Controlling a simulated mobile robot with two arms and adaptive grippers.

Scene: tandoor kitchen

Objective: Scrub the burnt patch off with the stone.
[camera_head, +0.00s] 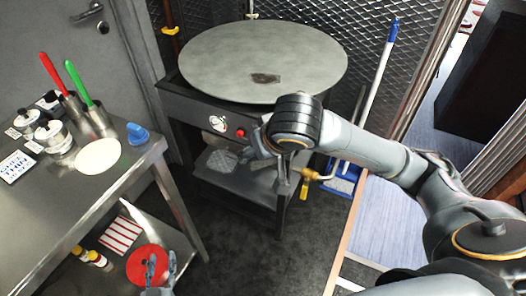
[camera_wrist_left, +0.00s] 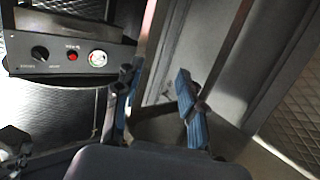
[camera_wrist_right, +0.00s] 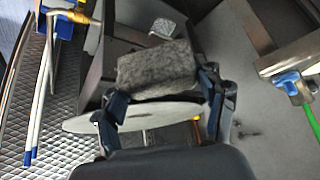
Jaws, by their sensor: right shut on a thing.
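The round grey griddle (camera_head: 215,62) tops a dark stove, with a dark brown burnt patch (camera_head: 265,78) near its front middle. My right gripper (camera_head: 268,150) is in front of the stove, below the griddle's front edge; my arm hides most of it in the head view. In the right wrist view it is shut on the rough grey stone (camera_wrist_right: 158,68), which lies across between the fingers, apart from the burnt patch. My left gripper (camera_head: 162,262) is low at the bottom left of the head view, open and empty; its spread fingers show in the left wrist view (camera_wrist_left: 155,105).
A steel table (camera_head: 70,190) at left holds jars, red- and green-handled tools, a pale round piece and a blue-handled thing (camera_head: 137,133). A red disc (camera_head: 147,265) is beside my left gripper. A blue-tipped broom (camera_head: 378,85) leans right of the stove, near a yellow valve.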

